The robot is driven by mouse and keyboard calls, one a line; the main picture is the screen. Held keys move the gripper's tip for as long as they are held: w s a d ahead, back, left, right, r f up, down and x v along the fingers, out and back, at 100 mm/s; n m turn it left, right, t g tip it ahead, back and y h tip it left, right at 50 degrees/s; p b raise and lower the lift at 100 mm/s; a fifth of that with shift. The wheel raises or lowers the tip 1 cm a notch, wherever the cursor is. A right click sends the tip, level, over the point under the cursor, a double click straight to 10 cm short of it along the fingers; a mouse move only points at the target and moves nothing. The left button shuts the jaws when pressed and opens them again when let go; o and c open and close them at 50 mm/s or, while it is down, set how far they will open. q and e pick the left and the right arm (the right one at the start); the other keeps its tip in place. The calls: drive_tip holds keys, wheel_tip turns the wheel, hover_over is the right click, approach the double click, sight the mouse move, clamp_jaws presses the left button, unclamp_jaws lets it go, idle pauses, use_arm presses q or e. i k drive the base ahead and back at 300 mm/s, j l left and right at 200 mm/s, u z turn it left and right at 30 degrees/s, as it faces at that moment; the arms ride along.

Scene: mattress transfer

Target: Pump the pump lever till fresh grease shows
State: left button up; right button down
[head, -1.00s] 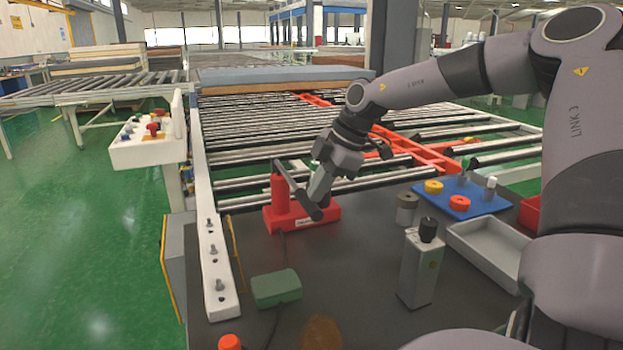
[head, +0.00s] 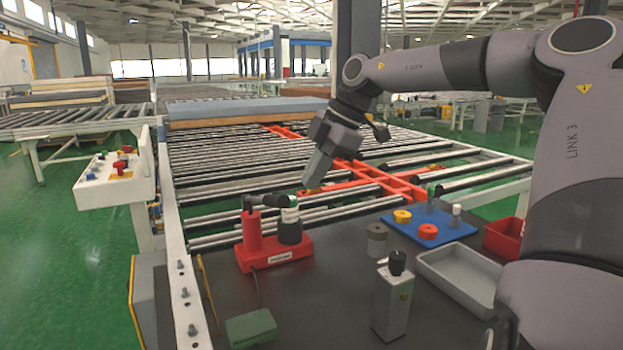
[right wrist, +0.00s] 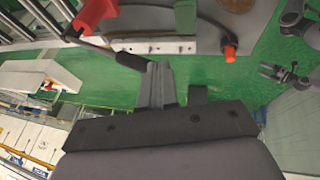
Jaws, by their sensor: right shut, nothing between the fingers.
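The red pump (head: 249,232) stands on the dark bench top in the head view, beside a dark canister with a pale band (head: 290,218). A dark lever (head: 266,200) reaches right from the top of its red post. My right gripper (head: 313,182) is shut and empty, above and right of the pump. In the right wrist view its closed fingers (right wrist: 159,84) are close to the lever's dark grip (right wrist: 131,60); I cannot tell whether they touch. A small grey pronged shape at the right of that view looks like my left gripper (right wrist: 270,73). I cannot make out grease.
A grey bottle-like can (head: 392,300), a grey tray (head: 460,280) and a blue mat (head: 445,237) with red and yellow knobs are right of the pump. A green box (head: 251,328) lies in front. Roller conveyors (head: 240,165) spread behind the bench.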

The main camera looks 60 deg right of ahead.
sight(261, 199)
drive_tip(key=k, duration=1)
